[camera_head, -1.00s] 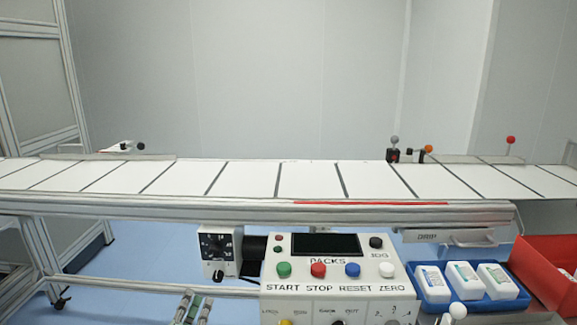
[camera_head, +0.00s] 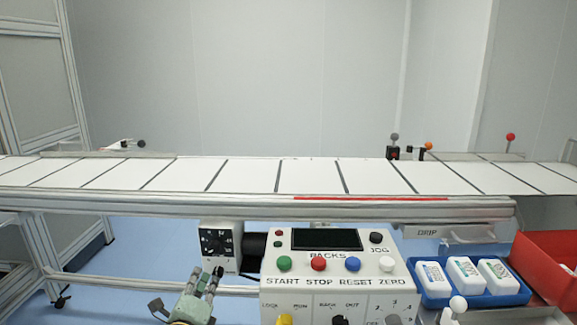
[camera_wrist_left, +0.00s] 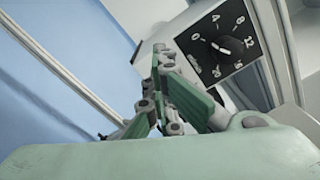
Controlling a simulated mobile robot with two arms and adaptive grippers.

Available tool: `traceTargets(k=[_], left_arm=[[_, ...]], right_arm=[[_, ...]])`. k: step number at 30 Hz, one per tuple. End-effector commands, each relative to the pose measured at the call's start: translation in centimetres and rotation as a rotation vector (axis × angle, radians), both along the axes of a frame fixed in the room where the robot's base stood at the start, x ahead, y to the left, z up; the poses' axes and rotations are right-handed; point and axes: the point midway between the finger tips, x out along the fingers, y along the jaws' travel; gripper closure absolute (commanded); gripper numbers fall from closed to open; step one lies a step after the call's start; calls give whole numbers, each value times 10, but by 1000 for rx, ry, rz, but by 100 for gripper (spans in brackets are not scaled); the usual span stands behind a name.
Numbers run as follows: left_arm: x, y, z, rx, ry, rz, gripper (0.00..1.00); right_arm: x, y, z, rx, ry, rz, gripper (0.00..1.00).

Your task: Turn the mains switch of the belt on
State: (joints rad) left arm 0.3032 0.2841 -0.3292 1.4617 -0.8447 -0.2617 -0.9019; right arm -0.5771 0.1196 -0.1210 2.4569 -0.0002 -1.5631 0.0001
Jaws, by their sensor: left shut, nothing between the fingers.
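The belt (camera_head: 250,176) runs across the head view, white with dark cross lines. Under it hangs a grey motor box (camera_head: 236,259) with a black numbered dial (camera_head: 216,243); the dial also shows at the upper right of the left wrist view (camera_wrist_left: 220,44). A dark knob sits low on the box's front, partly behind my fingertips. My left gripper (camera_head: 215,273) is shut and empty, its green-grey fingers pointing up just in front of and below the box. It also shows in the left wrist view (camera_wrist_left: 160,55). Contact with the box cannot be told. My right gripper is not in view.
Right of the box stands a white control panel (camera_head: 275,302) with coloured buttons, a dark screen and a yellow knob (camera_head: 284,320). Further right are a blue tray (camera_head: 432,300) of white bottles and a red bin (camera_head: 560,250). A frame bar runs low at left.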

Motion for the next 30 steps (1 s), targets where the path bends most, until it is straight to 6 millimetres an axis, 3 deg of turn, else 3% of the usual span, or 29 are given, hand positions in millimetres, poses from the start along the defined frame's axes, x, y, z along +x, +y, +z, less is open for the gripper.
traceTargets(k=[8, 30], left_arm=[[2, 4, 2, 1, -1, 12, 100], [2, -8, -1, 0, 1, 6, 100]], right_arm=[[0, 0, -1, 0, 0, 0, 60], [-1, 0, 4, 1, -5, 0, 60]])
